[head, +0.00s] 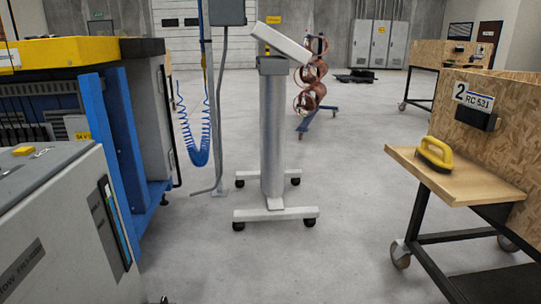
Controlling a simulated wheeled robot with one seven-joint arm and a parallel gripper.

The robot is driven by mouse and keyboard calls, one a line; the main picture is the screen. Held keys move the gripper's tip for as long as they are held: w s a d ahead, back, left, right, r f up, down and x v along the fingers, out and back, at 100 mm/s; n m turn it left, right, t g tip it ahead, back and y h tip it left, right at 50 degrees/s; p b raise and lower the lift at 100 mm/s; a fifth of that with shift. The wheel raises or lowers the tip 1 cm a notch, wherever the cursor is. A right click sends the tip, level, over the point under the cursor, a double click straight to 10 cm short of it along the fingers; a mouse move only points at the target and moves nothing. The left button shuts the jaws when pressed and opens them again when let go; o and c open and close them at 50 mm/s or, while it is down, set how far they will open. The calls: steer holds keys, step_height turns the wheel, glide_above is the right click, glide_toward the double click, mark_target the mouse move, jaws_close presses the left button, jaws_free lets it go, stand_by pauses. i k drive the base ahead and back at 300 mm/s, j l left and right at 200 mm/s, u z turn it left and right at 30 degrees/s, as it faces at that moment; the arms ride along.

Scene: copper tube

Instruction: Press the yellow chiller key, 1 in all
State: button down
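A grey cabinet (60,230), which looks like the chiller, stands at the lower left, cut off by the picture's edges. A small yellow block, which looks like the chiller key (24,151), sits on its top at the far left. A small dark mark lies beside it on the same top. I cannot tell from here whether the key is up or pressed in. My gripper and arm do not show in this view.
A wheeled pedestal (273,140) with a tilted white panel stands mid-floor. A blue machine frame (120,130) is behind the cabinet. On the right, a wheeled wooden bench (470,185) carries a yellow-handled tool (435,154). The grey floor between them is largely clear.

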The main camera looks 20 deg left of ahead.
mark_target(24, 150)
steer(key=i+j+u, duration=0.1)
steer(key=i+u, duration=0.2)
steer(key=u, duration=0.15)
steer(key=i+u, duration=0.65)
steer(key=u, duration=0.2)
steer(key=i+l+u, duration=0.25)
steer(key=u, duration=0.2)
steer(key=i+l+u, duration=0.25)
steer(key=u, duration=0.2)
steer(key=i+l+u, duration=0.2)
steer(key=l+u, duration=0.2)
steer(key=i+l+u, duration=0.1)
steer(key=u, duration=0.35)
steer(key=i+l+u, duration=0.15)
steer(key=u, duration=0.3)
steer(key=l+u, duration=0.2)
steer(key=u, duration=0.2)
steer(key=i+l+u, duration=0.1)
steer(key=l+u, duration=0.15)
steer(key=u, duration=0.2)
steer(key=l+u, duration=0.25)
steer(key=u, duration=0.2)
steer(key=l+u, duration=0.2)
steer(key=u, duration=0.25)
steer(key=l+u, duration=0.8)
steer(key=l, duration=0.15)
